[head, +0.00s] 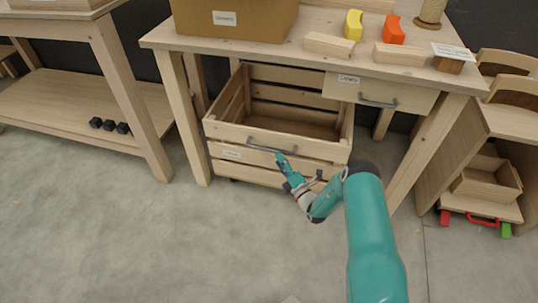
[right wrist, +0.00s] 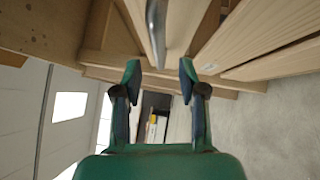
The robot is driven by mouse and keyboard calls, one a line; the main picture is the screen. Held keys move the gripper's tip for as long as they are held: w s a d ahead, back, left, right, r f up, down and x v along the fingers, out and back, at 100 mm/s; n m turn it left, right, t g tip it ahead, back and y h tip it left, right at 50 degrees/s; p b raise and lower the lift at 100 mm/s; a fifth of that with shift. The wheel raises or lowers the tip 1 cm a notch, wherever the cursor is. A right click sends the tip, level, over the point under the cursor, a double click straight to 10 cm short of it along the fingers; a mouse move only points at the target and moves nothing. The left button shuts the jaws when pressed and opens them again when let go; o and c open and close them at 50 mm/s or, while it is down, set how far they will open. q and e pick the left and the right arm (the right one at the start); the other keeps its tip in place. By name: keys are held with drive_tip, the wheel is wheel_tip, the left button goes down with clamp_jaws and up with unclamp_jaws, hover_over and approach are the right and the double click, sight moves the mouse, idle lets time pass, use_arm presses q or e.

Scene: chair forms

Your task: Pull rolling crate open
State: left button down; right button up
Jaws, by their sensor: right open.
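The rolling crate (head: 225,131) is a slatted wooden box under the workbench, between its legs. Its open top shows an empty-looking inside. A grey metal bar handle (head: 262,147) runs across its front. My right gripper (head: 281,157) is at the right part of this handle, in front of the crate. In the right wrist view my right gripper (right wrist: 160,73) is open, with its two fingers apart. The handle (right wrist: 157,28) shows in line with the gap between them, and no grip on it shows. My left gripper is not in view.
The workbench (head: 160,40) carries a cardboard box (head: 235,20), wood blocks, and a yellow piece (head: 353,25) and a red piece (head: 393,30). A drawer (head: 375,92) sits above the crate's right side. A wooden cart (head: 480,203) stands at right. The floor in front is clear.

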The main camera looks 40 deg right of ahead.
sight(273, 149)
drive_tip(key=w, duration=0.2)
drive_tip(key=w+b, duration=0.1)
drive_tip(key=w, duration=0.3)
drive_tip(key=shift+d+r, duration=0.2)
drive_tip(key=shift+r, duration=0.2)
drive_tip(key=shift+c, duration=0.3)
clamp_jaws()
